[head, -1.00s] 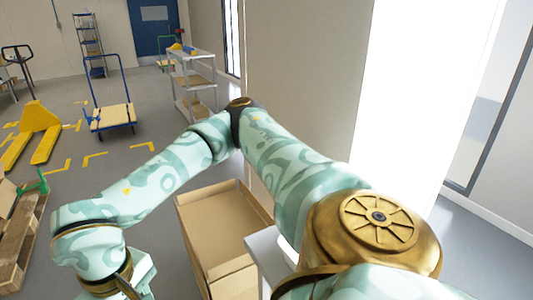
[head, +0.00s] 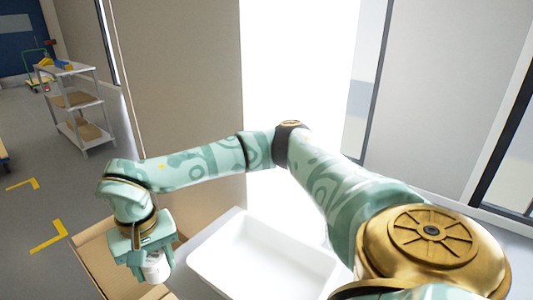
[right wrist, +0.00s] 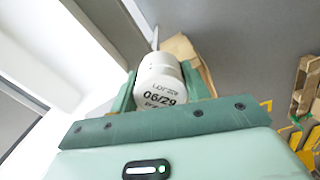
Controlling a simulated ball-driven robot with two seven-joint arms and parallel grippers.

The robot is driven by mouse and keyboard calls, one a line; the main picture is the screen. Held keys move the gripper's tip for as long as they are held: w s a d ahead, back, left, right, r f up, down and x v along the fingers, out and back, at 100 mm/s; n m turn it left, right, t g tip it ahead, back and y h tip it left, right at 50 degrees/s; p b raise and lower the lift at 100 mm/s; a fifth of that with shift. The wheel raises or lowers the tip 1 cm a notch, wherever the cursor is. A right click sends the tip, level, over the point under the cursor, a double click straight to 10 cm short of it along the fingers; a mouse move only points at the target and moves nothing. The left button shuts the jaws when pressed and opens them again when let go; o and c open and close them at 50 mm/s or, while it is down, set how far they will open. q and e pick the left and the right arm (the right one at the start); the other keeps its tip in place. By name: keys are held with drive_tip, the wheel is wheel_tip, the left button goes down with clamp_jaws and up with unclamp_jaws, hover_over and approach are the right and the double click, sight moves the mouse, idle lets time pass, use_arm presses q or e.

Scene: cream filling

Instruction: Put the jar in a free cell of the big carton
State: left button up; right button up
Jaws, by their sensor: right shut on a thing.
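My right gripper (head: 140,260) hangs at the lower left of the head view, at the end of my patterned arm. It is shut on a white jar (head: 157,268). A brown carton (head: 92,250) stands below and around the gripper in the head view. My arm hides part of it, and its cells do not show. The carton also shows behind the jar in the right wrist view (right wrist: 183,48). My left gripper is out of view.
A white tray (head: 205,262) lies on a light surface right of the carton. A beige wall panel (head: 180,90) rises behind. A grey shelf cart (head: 78,100) stands far left. Grey floor left of the carton is clear, with yellow markings.

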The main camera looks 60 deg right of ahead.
sight(180, 270)
drive_tip(key=w+d+f+m+p, duration=0.1)
drive_tip(key=w+d+f+m, duration=0.2)
drive_tip(key=w+d+m, duration=0.5)
drive_tip(key=shift+n, duration=0.5)
drive_tip(key=f, duration=0.3)
drive_tip(key=s+f+b, duration=0.1)
drive_tip(key=f, duration=0.2)
drive_tip(key=s+f+b, duration=0.1)
drive_tip(key=f, duration=0.2)
drive_tip(key=shift+s+d+f, duration=0.1)
drive_tip(key=shift+d+f, duration=0.1)
drive_tip(key=shift+f, duration=0.15)
drive_tip(key=shift+f+b, duration=0.15)
drive_tip(key=shift+b, duration=0.15)
drive_tip(key=o, duration=0.8)
drive_tip(key=shift+c, duration=0.2)
